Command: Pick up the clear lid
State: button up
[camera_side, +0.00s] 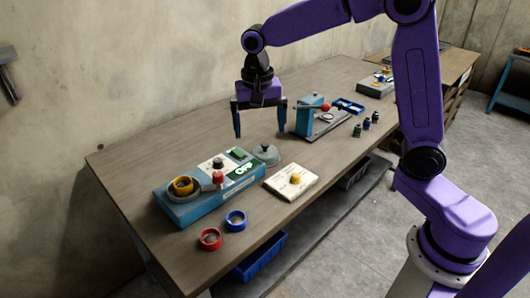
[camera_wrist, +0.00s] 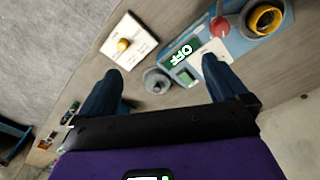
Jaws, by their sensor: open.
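The clear lid (camera_side: 266,155) is a greyish see-through dome with a small knob. It sits on the table beside the right end of the blue machine. It also shows in the wrist view (camera_wrist: 156,80), between the two fingers in the picture. My gripper (camera_side: 260,132) is open and empty, pointing down above the lid and apart from it. Its blue fingertips show in the wrist view (camera_wrist: 161,67) on either side of the lid.
The blue machine (camera_side: 200,206) with a green OFF display (camera_wrist: 181,54) stands close to the lid. A white plate with a yellow knob (camera_side: 295,179) lies in front. Red (camera_side: 210,239) and blue rings (camera_side: 236,221) lie nearby. A blue press (camera_side: 309,115) stands to the right.

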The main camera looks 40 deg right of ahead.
jog(key=w+d+f+m, duration=0.1)
jog(key=w+d+m, duration=0.5)
jog(key=w+m, duration=0.25)
jog(key=m, duration=0.5)
send_near(265, 144)
jog(key=shift+g+h, duration=0.3)
jog(key=f, duration=0.4)
jog(key=shift+w+d+f, duration=0.15)
jog(key=shift+w, duration=0.05)
jog(key=shift+s+d+f, duration=0.1)
jog(key=shift+d+f, duration=0.05)
jog(key=shift+f, duration=2.85)
jog(key=c, duration=0.8)
